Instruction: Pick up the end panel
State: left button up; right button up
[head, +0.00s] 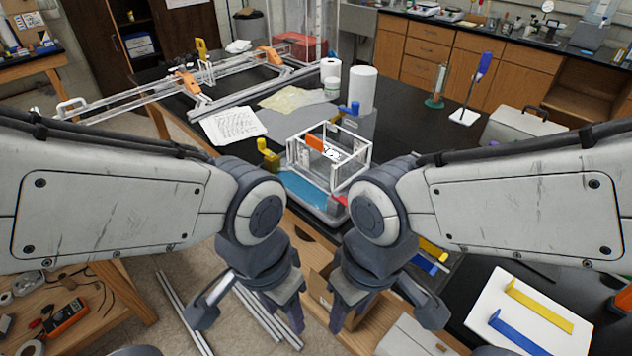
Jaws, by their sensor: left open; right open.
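A small open box frame (352,160) of pale extrusion bars stands on the black bench between my arms. An orange piece (314,143) and a white, dark-marked piece (333,153) show at it. I cannot tell which piece is the end panel. A blue sheet (304,189) lies at the front left of the frame, in or on a pale tray (330,217). My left gripper (284,318) and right gripper (347,318) hang in front of the bench edge, pointing down. Both are open, apart from the frame, with nothing seen between their fingers.
A yellow clamp-like piece (267,157) and a white cylinder (362,91) stand near the frame. A white board (499,338) with yellow and blue bars lies at right. A long rail assembly (215,80) lies at back left. Black bench right of the frame looks mostly clear.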

aim_at(309, 153)
jog(key=k, duration=0.45)
jog(key=z, duration=0.65)
jog(key=i, duration=0.65)
jog(key=u, duration=1.5)
jog(key=i, duration=0.5)
jog(key=u, duration=0.05)
